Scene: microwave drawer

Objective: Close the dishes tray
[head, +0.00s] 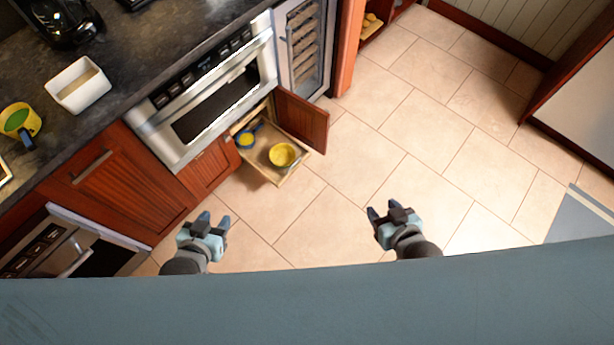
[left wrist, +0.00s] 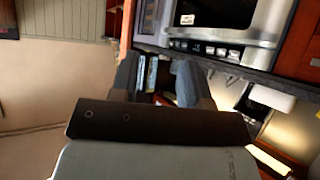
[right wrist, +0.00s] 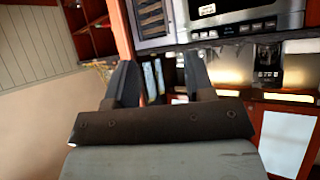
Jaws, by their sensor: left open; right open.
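The dishes tray (head: 263,172) is a light wooden pull-out drawer below the microwave, and it stands pulled out over the floor. A yellow bowl (head: 282,155) and a blue and yellow dish (head: 246,139) sit in it. A red-brown cabinet door (head: 302,121) stands open along its right side. My left gripper (head: 217,218) is open and empty, in front of the tray and apart from it. My right gripper (head: 383,213) is open and empty, over the floor to the right, further from the tray. Both wrist views look between open fingers, with the tray not clearly seen.
The microwave (head: 205,100) is built in above the tray, with a wine cooler (head: 306,45) to its right. The counter (head: 115,55) holds a white dish (head: 78,85) and a yellow mug (head: 18,121). The tiled floor (head: 340,215) around the grippers is clear.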

